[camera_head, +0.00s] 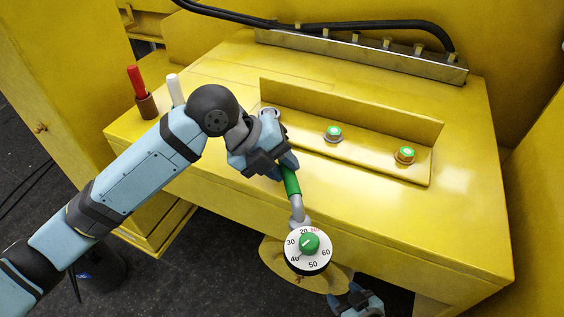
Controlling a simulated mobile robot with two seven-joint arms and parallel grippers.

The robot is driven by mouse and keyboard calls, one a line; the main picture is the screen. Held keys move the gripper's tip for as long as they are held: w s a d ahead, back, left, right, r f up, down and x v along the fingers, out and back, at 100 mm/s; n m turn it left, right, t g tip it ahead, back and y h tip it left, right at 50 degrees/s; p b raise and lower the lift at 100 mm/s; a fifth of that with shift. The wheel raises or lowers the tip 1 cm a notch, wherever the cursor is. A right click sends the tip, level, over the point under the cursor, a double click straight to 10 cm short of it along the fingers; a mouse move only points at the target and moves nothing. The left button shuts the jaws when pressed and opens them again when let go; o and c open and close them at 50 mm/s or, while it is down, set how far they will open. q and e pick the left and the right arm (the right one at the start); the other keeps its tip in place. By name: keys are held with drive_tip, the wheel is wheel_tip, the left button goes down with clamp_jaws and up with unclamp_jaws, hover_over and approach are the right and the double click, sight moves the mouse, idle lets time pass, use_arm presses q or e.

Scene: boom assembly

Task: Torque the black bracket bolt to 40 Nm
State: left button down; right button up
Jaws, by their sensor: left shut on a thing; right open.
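My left gripper (281,167) is shut on the green handle (292,183) of a torque tool. The tool's grey neck slopes down to a round white dial (307,262) numbered around a green knob (309,243). Which number the knob points to is too small to tell surely. My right gripper (356,300) is open at the bottom edge, below the dial and partly cut off. A silver ring (271,113) shows beside my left wrist. I see no clearly black bolt.
Black hoses (330,27) run along the back. The block's right front top is clear.

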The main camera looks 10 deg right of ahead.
use_arm(q)
drive_tip(key=shift+r, duration=0.1)
drive_tip(key=shift+w+a+m+g, duration=0.1)
drive_tip(key=shift+a+m+g, duration=0.55)
drive_tip(key=shift+a, duration=0.7)
drive_tip(key=shift+w+a+m+g, duration=0.2)
drive_tip(key=shift+a+m, duration=0.3)
drive_tip(key=shift+a, duration=0.2)
drive_tip(key=shift+w+a+m+g, duration=0.15)
drive_tip(key=shift+a+m, duration=0.3)
drive_tip(key=shift+a, duration=0.25)
drive_tip(key=shift+w+a+m+g+y+b, duration=0.25)
drive_tip(key=shift+a+m, duration=0.15)
drive_tip(key=shift+a, duration=0.25)
drive_tip(key=shift+w+a+m+g+y+b, duration=0.15)
drive_tip(key=shift+w+a+m+g+b, duration=0.2)
drive_tip(key=shift+a, duration=0.3)
drive_tip(key=shift+s, duration=0.15)
